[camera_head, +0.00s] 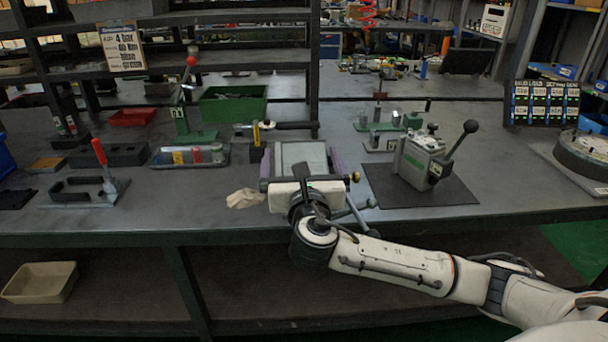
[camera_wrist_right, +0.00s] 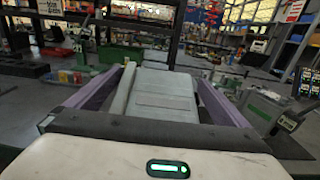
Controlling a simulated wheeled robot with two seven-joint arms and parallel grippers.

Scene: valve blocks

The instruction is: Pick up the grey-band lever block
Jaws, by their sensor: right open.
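A grey lever block (camera_head: 418,162) with a black ball-ended lever stands upright on a dark mat right of centre in the head view. Its band is too small to make out. Part of a grey block also shows at the right edge of the wrist view. My right gripper (camera_head: 301,160) is open, left of the lever block and apart from it. Its purple fingers point away over the bench, to either side of a grey flat-topped object (camera_wrist_right: 165,97). I cannot tell whether they touch that object. My left gripper is not in view.
The dark mat (camera_head: 452,194) lies on the grey bench. A green tray (camera_head: 232,106), a red-handled clamp (camera_head: 101,153) and a pale cloth (camera_head: 244,199) are to the left. A round fixture (camera_head: 583,155) stands far right. Bare bench lies between mat and fixture.

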